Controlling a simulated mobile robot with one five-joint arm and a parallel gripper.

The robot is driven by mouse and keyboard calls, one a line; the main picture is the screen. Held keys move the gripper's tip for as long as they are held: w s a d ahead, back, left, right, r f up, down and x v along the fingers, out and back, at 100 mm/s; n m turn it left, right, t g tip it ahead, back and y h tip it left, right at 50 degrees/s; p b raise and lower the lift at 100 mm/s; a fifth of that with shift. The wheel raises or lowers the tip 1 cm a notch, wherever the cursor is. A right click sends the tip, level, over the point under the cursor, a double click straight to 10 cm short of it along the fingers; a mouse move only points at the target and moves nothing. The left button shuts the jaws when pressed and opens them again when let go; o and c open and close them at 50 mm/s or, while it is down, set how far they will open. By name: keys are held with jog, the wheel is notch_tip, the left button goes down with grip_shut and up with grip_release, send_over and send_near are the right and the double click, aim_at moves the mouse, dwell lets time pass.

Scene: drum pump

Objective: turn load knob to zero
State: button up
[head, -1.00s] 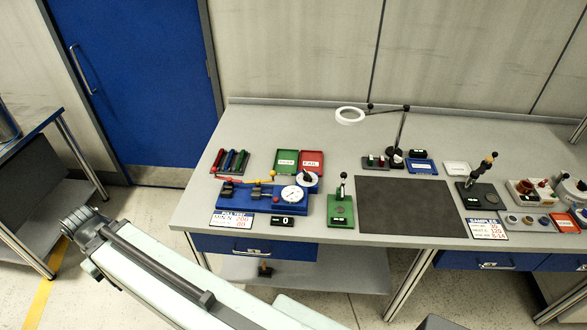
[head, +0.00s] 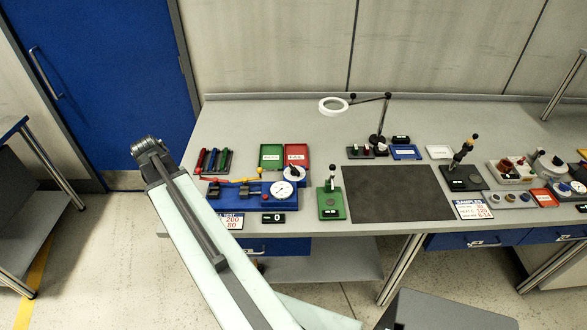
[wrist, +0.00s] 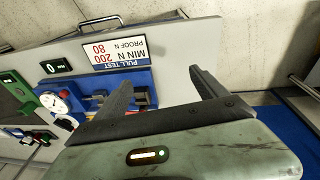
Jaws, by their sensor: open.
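The blue pull-test fixture stands at the left of the grey bench. Its blue base (head: 225,205) carries a white dial gauge (head: 281,189). What looks like the load knob (head: 294,174), pale with a dark handle, sits behind the gauge; its pointer setting is too small to read. The gauge also shows in the wrist view (wrist: 51,102), at the left. My gripper (head: 150,146) is to the left of the bench, apart from the knob. In the wrist view my gripper (wrist: 160,88) has its fingers spread with nothing held between them.
A small display reading 0 (head: 273,218) and a pull-test card (head: 229,221) lie in front of the fixture. A green stand (head: 331,204) is to its right, then a dark mat (head: 397,193). Green and red trays (head: 296,157) are behind. A ring lamp (head: 333,106) overhangs the back.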

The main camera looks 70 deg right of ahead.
jog(key=s+d+m+g, duration=0.1)
jog(key=s+d+m, duration=0.4)
jog(key=d, duration=0.4)
jog(key=s+d+m, duration=0.2)
jog(key=s+d, duration=0.5)
jog(key=d, duration=0.3)
jog(key=m+g+h, duration=0.1)
jog(key=m+g, duration=0.1)
jog(key=m, duration=0.4)
send_near(295, 168)
jog(key=f, duration=0.2)
jog(key=b+x, duration=0.4)
jog(key=b, duration=0.1)
jog(key=b+x, duration=0.2)
jog(key=x, duration=0.1)
jog(key=shift+s+d+r, duration=0.1)
jog(key=shift+s+d, duration=0.1)
jog(key=shift+s, duration=0.1)
jog(key=shift+r, duration=0.15)
